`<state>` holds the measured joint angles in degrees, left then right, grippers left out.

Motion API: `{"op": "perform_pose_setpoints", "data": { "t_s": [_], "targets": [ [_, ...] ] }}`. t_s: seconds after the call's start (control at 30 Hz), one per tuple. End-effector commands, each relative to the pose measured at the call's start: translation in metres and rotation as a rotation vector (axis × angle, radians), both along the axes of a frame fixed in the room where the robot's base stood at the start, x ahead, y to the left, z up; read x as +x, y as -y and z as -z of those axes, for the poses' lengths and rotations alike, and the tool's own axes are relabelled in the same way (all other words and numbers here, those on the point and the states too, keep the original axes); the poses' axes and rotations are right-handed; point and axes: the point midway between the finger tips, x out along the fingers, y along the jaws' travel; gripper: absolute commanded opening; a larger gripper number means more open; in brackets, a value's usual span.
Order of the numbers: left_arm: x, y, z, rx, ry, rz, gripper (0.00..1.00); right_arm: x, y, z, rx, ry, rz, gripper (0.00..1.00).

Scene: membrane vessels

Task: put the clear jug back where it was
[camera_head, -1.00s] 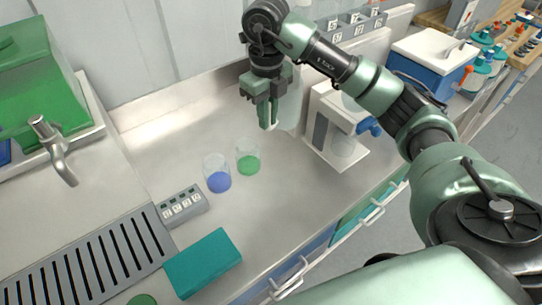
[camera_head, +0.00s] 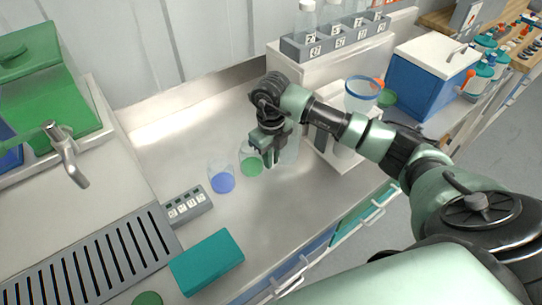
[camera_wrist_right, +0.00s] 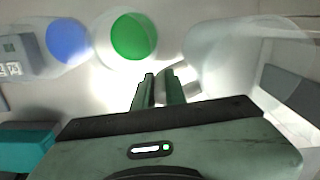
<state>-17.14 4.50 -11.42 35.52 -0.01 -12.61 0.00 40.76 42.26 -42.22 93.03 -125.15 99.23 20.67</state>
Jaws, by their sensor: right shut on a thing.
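The clear jug (camera_head: 291,150) is faint and see-through. It is just right of my right gripper (camera_head: 268,160), which is shut on it, low over the steel bench. My gripper and wrist partly cover it. In the right wrist view the jug (camera_wrist_right: 222,62) fills the upper right, beside the closed fingers (camera_wrist_right: 160,85). I cannot tell whether its base touches the bench. My left gripper is not in view.
A beaker of green liquid (camera_head: 251,166) stands close left of my gripper, with a beaker of blue liquid (camera_head: 221,182) beyond it. A white stand (camera_head: 345,155) is close right. A grey labelled block (camera_head: 186,208) and teal box (camera_head: 207,262) lie at front left.

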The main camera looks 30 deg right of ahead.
Motion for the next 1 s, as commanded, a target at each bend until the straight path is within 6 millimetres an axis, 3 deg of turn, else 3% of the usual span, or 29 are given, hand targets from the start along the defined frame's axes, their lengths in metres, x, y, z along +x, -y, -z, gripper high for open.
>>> {"op": "perform_pose_setpoints", "data": {
  "t_s": [0.23, 0.27, 0.3, 0.33, 0.77, 1.0],
  "targets": [
    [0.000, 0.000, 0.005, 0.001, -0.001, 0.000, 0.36, 0.000, 0.000, 0.004, -0.001, 0.001, 0.000, 0.00],
    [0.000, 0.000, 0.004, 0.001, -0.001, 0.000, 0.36, 0.000, 0.000, 0.003, 0.000, 0.001, 0.000, 0.18],
    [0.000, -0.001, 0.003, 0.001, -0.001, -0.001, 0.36, 0.000, 0.000, 0.003, 0.000, 0.000, 0.000, 0.29],
    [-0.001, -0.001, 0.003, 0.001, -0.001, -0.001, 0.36, 0.000, 0.000, 0.003, 0.000, 0.000, 0.000, 0.34],
    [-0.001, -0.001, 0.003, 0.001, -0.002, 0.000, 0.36, 0.001, 0.000, -0.005, 0.000, 0.003, 0.001, 0.34],
    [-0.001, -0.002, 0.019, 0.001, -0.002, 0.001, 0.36, 0.001, 0.000, -0.051, 0.000, 0.008, 0.000, 0.34]
  ]
}}
